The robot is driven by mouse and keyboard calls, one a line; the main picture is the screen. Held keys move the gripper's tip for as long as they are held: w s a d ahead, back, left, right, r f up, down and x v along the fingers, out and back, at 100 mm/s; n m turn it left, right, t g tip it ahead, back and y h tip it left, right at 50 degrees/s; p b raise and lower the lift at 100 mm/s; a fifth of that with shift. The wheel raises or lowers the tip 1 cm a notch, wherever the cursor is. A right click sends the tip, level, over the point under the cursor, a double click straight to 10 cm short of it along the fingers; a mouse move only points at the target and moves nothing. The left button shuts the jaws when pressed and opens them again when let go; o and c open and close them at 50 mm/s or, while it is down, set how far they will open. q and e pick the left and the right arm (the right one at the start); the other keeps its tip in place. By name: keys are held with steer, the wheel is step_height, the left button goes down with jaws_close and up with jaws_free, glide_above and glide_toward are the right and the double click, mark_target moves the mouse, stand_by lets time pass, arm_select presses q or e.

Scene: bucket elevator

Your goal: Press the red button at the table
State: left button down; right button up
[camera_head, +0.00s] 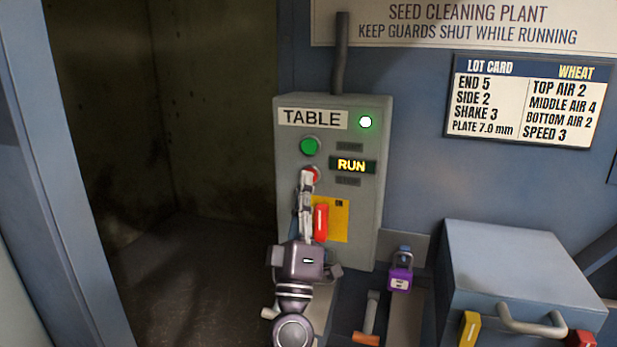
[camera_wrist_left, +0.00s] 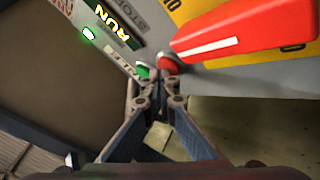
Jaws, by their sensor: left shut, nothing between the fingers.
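The grey control box labelled TABLE (camera_head: 365,200) stands in the middle of the head view. Its red button (camera_head: 313,174) sits below a green button (camera_head: 309,146) and is partly covered by my left gripper (camera_head: 306,176). The left gripper is shut and empty, its fingertips pointing at the red button. In the left wrist view the tips (camera_wrist_left: 160,80) are right at the red button (camera_wrist_left: 170,62), with the green button (camera_wrist_left: 142,71) just behind. I cannot tell whether the tips touch the red button. My right gripper is not in view.
A red switch handle (camera_head: 321,223) on a yellow plate is close beside the left gripper. A RUN sign (camera_head: 351,166) and a round lamp (camera_head: 365,122) are lit. A purple padlock (camera_head: 400,279) and a blue-grey box (camera_head: 525,265) are at right. A dark open recess (camera_head: 150,150) is at left.

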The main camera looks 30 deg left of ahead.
arm_select(q)
steer(key=shift+w, duration=0.15)
stand_by(0.5)
steer(key=shift+s+d+p, duration=0.2)
steer(key=shift+s+p, duration=0.1)
steer(key=shift+s, duration=0.55)
steer(key=s, duration=0.2)
steer(key=s+d+p, duration=0.1)
steer(key=s, duration=0.2)
steer(key=shift+w+d+f, duration=0.1)
stand_by(0.6)
